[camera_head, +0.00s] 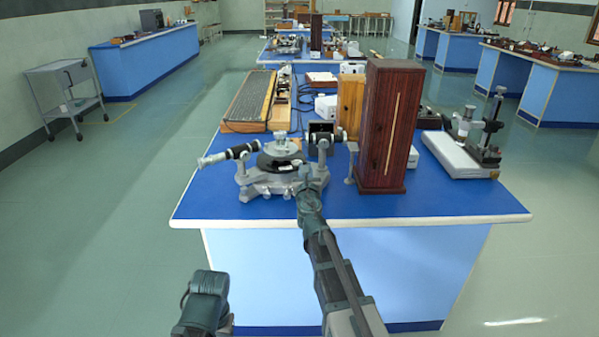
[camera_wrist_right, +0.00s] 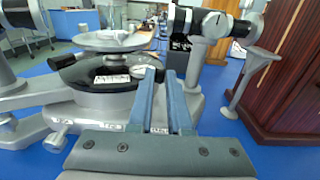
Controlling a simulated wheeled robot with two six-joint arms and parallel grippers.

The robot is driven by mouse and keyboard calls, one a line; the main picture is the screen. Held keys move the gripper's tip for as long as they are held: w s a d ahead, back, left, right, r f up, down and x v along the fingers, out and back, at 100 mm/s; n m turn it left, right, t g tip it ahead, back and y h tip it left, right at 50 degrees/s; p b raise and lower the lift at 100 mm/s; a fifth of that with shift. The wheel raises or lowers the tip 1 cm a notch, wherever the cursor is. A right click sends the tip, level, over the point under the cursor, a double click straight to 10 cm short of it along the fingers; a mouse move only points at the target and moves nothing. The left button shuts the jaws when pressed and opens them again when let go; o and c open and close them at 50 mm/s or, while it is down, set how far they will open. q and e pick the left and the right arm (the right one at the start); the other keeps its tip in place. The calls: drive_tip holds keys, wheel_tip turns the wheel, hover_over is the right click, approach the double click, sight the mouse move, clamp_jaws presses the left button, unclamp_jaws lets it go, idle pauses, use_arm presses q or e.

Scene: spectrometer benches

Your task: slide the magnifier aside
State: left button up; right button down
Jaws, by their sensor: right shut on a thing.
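A grey spectrometer (camera_head: 270,178) with a black round body stands near the front edge of the blue bench. It also fills the left and middle of the right wrist view (camera_wrist_right: 85,100). The magnifier (camera_wrist_right: 141,71) seems to be the small pale round piece on the spectrometer's rim, at my fingertips; it is partly hidden by a finger. My right gripper (camera_head: 305,180) reaches in at the spectrometer's near right side. In the right wrist view its two blue-grey fingers (camera_wrist_right: 159,74) are close together, shut on the magnifier.
A tall dark red wooden box (camera_head: 390,125) stands close right of the spectrometer, with the telescope arm (camera_wrist_right: 215,28) between. A long wooden case (camera_head: 248,97) lies behind. A white instrument base (camera_head: 455,153) is at the right. Bench (camera_head: 450,200) is clear along the front right.

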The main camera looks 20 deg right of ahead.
drive_tip(key=shift+w+d+r, duration=0.1)
drive_tip(key=shift+w+d, duration=0.2)
drive_tip(key=shift+d, duration=0.55)
drive_tip(key=shift+w+d, duration=0.1)
drive_tip(key=shift+w, duration=0.05)
drive_tip(key=c, duration=0.8)
unclamp_jaws()
drive_tip(key=shift+d, duration=0.25)
drive_tip(key=shift+c, duration=0.2)
drive_tip(key=shift+w+r, duration=0.1)
drive_tip(key=shift+w+a, duration=0.1)
drive_tip(key=shift+w, duration=0.05)
drive_tip(key=v, duration=1.5)
drive_tip(key=shift+a, duration=0.25)
